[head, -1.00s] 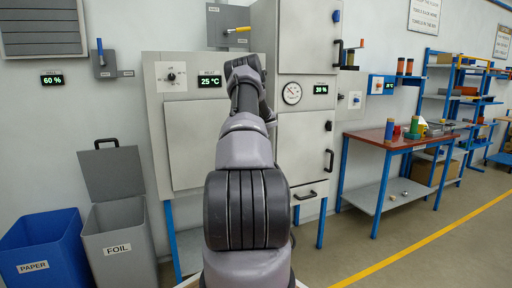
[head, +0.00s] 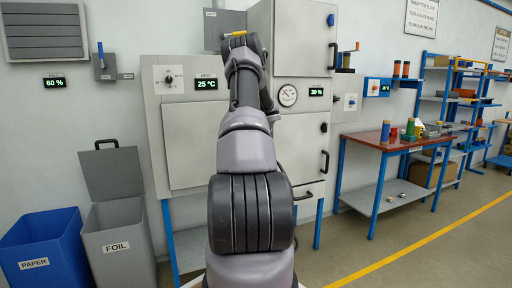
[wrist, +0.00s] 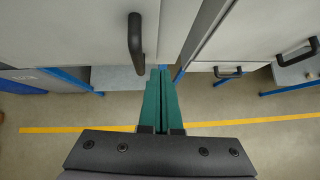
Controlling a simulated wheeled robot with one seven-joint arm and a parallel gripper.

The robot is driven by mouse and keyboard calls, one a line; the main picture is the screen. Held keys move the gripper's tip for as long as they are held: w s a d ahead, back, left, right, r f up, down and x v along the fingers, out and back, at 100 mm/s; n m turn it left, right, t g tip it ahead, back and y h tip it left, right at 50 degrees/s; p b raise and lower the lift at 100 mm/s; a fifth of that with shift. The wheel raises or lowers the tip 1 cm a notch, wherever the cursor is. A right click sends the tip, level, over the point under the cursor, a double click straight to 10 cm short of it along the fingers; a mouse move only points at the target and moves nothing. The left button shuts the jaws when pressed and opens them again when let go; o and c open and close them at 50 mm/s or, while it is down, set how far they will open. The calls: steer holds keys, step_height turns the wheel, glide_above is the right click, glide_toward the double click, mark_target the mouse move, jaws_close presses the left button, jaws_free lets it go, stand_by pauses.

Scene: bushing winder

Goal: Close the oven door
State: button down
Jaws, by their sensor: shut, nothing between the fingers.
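The oven is the grey cabinet with the 25 °C display (head: 206,83) in the head view. Its pale door panel (head: 194,145) faces me, and my arm hides its right side. In the wrist view a grey door face (wrist: 65,35) fills the upper left, with a black bar handle (wrist: 136,42) on it. My gripper (wrist: 163,70) has green fingers that are shut together and empty. The fingertips show just right of the handle's lower end; I cannot tell whether they touch. How far the door stands open is unclear. The head view does not show the fingers.
A taller grey cabinet with a round gauge (head: 288,95) stands right of the oven. The wrist view shows a drawer handle (wrist: 228,73) and another black handle (wrist: 298,52). A foil bin (head: 118,240) and blue paper bin (head: 45,245) stand left. A red-topped table (head: 385,145) is right.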

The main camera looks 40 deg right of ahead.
steer(key=shift+v, duration=1.55)
steer(key=shift+d, duration=0.1)
steer(key=a+r+m+t+h, duration=0.1)
steer(key=a+r+m+h, duration=0.1)
steer(key=a+r+m, duration=0.75)
steer(key=a+r+m+t+h, duration=0.1)
steer(key=a+r+m, duration=0.4)
steer(key=r, duration=0.8)
steer(key=s+a+r+m, duration=0.3)
steer(key=a+r+m, duration=0.15)
steer(key=a, duration=0.55)
steer(key=s+a+f+m+g+y, duration=0.1)
steer(key=s+a+m+y, duration=0.3)
steer(key=s+a+m, duration=0.4)
steer(key=s+a+f+m+g+y, duration=0.2)
steer(key=s+a+m, duration=0.6)
steer(key=s+a, duration=1.1)
steer(key=a+f+y, duration=0.2)
steer(key=a+y, duration=0.1)
steer(key=a, duration=0.5)
steer(key=shift+s+a+f, duration=0.2)
steer(key=shift+s+a, duration=0.05)
steer(key=shift+s, duration=0.15)
